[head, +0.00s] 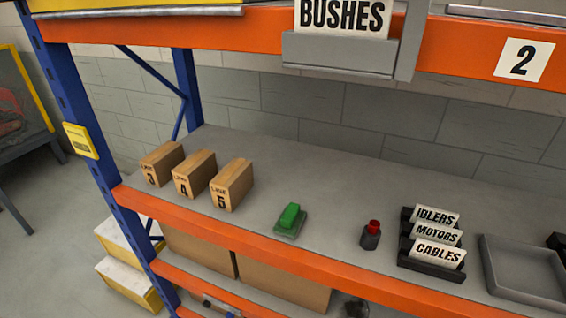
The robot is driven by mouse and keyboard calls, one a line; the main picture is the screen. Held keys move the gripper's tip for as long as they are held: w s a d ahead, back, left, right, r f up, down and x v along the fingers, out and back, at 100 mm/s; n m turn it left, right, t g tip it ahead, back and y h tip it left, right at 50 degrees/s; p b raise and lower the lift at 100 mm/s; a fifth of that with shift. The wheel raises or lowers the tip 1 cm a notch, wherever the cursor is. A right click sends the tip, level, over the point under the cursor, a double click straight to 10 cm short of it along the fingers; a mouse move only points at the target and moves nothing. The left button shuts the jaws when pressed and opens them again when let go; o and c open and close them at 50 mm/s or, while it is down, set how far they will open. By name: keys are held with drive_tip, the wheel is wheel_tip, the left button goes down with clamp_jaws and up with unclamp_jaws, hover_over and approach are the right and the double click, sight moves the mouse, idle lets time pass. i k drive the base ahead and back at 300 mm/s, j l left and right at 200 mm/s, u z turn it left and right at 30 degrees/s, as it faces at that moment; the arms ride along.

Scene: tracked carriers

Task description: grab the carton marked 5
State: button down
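The carton marked 5 (232,186) stands upright on the grey shelf, near its front left. It is the rightmost of three brown cartons in a row, with its number facing the front edge. The carton marked 4 (194,174) stands just left of it, and the carton marked 3 (162,164) is further left. My gripper is not in view.
The shelf (330,185) has an orange front beam (240,235) and a blue upright (115,205) at left. A green object (290,218), a red-topped dark object (371,235), a label rack (431,266) and a grey tray (515,275) stand to the right.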

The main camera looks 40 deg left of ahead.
sight(229, 187)
drive_tip(key=u, duration=1.95)
drive_tip(key=j, duration=0.6)
drive_tip(key=z, duration=0.05)
